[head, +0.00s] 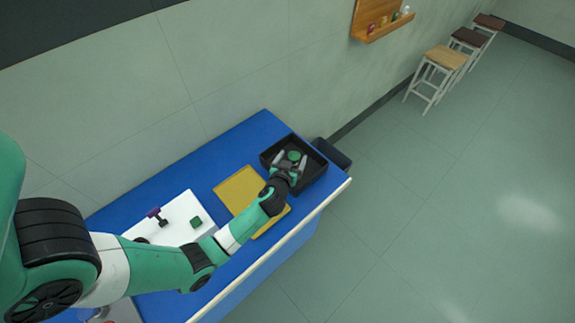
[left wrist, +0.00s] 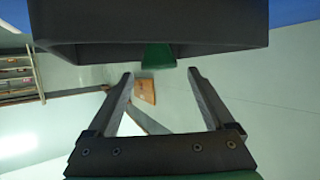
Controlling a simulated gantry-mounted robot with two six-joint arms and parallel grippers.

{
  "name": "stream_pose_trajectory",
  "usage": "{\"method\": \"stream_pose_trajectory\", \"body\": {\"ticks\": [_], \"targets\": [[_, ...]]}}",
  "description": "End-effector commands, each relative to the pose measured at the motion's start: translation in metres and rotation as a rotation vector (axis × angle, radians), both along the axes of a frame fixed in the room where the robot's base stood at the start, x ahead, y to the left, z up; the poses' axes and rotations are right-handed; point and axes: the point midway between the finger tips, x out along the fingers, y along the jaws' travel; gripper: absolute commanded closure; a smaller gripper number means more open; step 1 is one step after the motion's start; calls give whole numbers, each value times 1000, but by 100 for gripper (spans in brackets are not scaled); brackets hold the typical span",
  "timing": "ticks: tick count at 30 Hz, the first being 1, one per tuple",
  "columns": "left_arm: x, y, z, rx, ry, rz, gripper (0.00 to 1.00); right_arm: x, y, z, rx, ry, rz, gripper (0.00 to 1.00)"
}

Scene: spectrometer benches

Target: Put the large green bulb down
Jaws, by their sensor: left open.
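The large green bulb (head: 294,156) is in the black tray (head: 314,178) at the far end of the blue bench. My left gripper (head: 291,161) is over the tray, its two fingers spread with the bulb between or just beyond their tips. In the left wrist view the open fingers (left wrist: 160,75) have empty space between them. The green bulb (left wrist: 158,56) shows ahead of the tips, partly hidden by the dark tray wall (left wrist: 100,54). My right gripper is not in view.
A yellow mat (head: 237,190) lies beside the tray, partly under my left arm. A white board (head: 180,211) carries a purple-topped piece (head: 153,212) and a small green block (head: 196,222). A dark bin (head: 334,153) stands past the bench end. Stools and a wall shelf (head: 383,27) are farther off.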

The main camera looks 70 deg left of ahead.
Motion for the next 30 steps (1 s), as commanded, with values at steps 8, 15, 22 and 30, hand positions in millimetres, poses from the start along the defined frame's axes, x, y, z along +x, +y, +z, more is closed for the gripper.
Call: {"method": "stream_pose_trajectory", "body": {"ticks": [8,15,22,30], "targets": [[-38,-48,26,-1,0,-4,14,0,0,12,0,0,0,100],[-50,-62,33,0,0,-1,14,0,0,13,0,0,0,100],[-49,-61,33,0,0,0,14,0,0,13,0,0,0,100],[-3,-72,88,8,-109,-75,14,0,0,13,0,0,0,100]]}}
